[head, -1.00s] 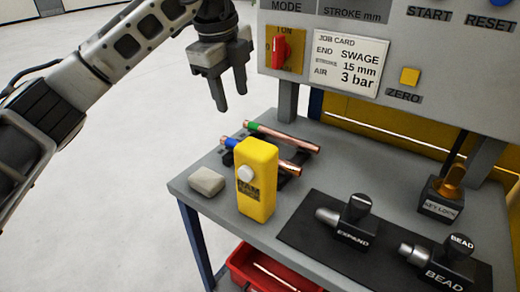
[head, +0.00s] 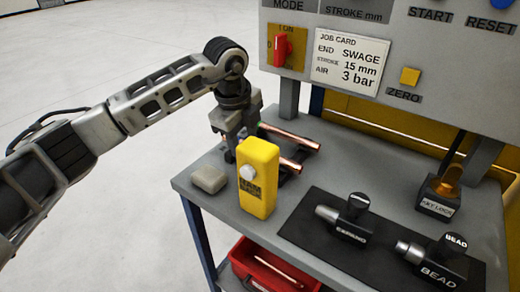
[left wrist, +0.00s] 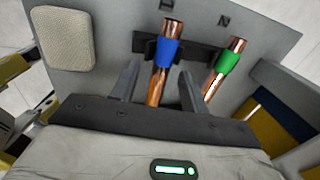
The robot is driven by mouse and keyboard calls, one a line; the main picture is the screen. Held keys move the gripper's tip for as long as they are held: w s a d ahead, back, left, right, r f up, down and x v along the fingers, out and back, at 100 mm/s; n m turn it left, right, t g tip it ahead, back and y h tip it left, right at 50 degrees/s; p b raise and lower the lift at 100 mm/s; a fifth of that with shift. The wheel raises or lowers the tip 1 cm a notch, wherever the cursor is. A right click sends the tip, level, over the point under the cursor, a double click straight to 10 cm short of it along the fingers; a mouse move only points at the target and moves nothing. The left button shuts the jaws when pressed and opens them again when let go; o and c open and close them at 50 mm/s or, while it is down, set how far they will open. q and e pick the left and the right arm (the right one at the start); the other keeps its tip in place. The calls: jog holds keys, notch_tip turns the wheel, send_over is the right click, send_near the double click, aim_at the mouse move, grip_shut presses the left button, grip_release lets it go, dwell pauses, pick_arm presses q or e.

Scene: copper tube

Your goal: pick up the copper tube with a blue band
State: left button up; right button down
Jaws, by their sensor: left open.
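The copper tube with a blue band (left wrist: 167,52) lies on a dark rack in the left wrist view, its banded end between the fingers of my left gripper (left wrist: 158,85). The fingers are open, with a gap on each side of the tube. In the head view my left gripper (head: 231,150) is low at the table's left part, over the banded ends. The blue-banded tube's bare end (head: 290,165) shows to the right of the yellow box. The green-banded copper tube (left wrist: 226,65) lies beside it, just right of the right finger. My right gripper is not in view.
A yellow box with a white button (head: 258,180) stands close in front of the tubes. A beige block (head: 208,179) lies to the left. A black mat (head: 310,232) holds the EXPAND and BEAD tools. The control panel (head: 400,50) rises behind.

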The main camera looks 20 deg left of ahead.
pick_arm(q)
grip_shut()
